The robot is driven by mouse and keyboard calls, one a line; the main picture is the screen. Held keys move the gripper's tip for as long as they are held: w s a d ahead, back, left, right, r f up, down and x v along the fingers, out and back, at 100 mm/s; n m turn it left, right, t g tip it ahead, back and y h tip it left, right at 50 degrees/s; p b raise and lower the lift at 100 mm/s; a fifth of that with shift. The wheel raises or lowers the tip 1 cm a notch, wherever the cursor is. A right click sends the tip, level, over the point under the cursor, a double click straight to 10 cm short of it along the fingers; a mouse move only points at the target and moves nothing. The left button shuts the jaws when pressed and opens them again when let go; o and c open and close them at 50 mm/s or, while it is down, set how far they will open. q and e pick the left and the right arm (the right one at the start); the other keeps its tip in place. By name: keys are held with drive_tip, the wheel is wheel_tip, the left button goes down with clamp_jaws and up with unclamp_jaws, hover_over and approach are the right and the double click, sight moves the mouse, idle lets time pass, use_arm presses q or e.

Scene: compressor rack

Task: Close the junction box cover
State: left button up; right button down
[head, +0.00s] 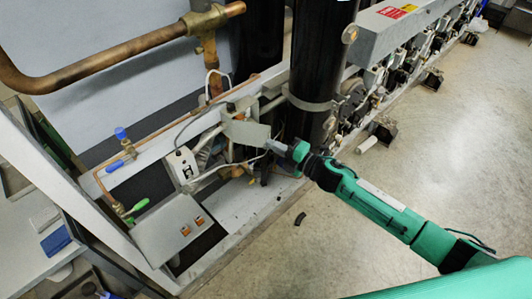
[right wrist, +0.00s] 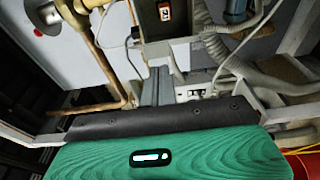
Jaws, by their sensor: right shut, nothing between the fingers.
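A flat grey plate (head: 247,132), which looks like the junction box cover, stands tilted among pipes and cables at the rack's near end. I cannot tell for sure that it is the cover. My right gripper (head: 272,145) is shut and empty, with its tip close to the plate's right edge. I cannot tell whether they touch. In the right wrist view the narrow grey fingers (right wrist: 155,88) are together and point at a grey box with an orange-red switch (right wrist: 165,12). My left gripper is not in view.
A white box with black marks (head: 183,165) sits left of the plate. A grey panel with two orange pieces (head: 170,232) lies lower left. A black cylinder (head: 316,65) rises just behind my right gripper. Copper pipes (head: 110,62) cross upper left. Floor at right (head: 460,130) is clear.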

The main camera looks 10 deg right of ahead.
drive_tip(key=w+d+b, duration=0.2)
drive_tip(key=w+d, duration=0.1)
drive_tip(key=w, duration=0.3)
idle(0.4)
drive_tip(key=shift+s+f, duration=0.1)
drive_tip(key=shift+s, duration=0.05)
